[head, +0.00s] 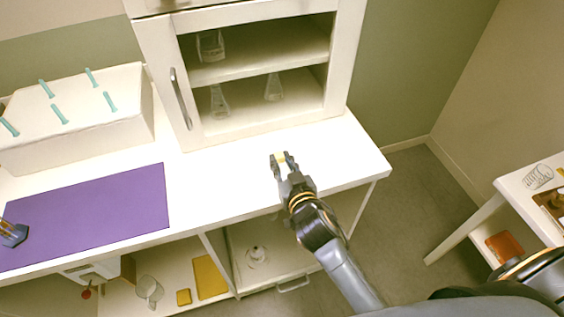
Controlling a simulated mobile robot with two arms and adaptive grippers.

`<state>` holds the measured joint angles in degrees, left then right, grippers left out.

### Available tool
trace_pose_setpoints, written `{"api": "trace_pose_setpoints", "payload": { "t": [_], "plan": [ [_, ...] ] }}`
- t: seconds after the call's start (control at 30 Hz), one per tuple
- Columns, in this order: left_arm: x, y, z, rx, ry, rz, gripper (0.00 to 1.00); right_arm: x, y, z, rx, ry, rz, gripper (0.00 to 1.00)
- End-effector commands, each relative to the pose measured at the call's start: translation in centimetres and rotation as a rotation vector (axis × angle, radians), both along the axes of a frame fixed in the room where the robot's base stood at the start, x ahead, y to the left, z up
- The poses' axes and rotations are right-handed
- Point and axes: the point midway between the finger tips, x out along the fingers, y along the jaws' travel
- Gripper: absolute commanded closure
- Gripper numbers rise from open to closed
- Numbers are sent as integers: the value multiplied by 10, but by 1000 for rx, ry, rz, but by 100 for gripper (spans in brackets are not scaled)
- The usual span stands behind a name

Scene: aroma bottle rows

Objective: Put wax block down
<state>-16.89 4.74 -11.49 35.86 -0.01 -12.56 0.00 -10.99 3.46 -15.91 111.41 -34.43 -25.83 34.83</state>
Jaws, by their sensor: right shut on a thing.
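My right gripper (284,163) is over the right part of the white counter (235,185), in front of the cabinet. It is shut on a small pale yellow wax block (281,157), which shows between the fingertips. The block is partly hidden by the fingers. I cannot tell whether it touches the counter. My left gripper is not in view.
A white box (80,135) with teal pegs is behind. The counter around my gripper is clear.

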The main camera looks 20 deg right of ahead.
Motion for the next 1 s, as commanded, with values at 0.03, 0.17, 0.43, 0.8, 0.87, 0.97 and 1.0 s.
{"api": "trace_pose_setpoints", "payload": {
  "t": [0.03, 0.17, 0.43, 0.8, 0.87, 0.97, 1.0],
  "plan": [
    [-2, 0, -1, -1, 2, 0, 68, 0, 0, -1, 0, 1, 0, 93],
    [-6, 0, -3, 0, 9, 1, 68, 0, 0, -4, 1, 0, 0, 74],
    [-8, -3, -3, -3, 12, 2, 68, 0, 0, -3, 0, 0, 0, 55],
    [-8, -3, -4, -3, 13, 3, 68, -25, -1, 3, 1, 2, 1, 55],
    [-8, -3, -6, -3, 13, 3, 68, -38, -1, 5, 3, 3, 0, 55],
    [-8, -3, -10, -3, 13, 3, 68, -60, -2, 9, 3, 3, -1, 55],
    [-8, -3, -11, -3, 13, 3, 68, -68, -2, 11, 3, 4, -1, 55]
  ]
}}
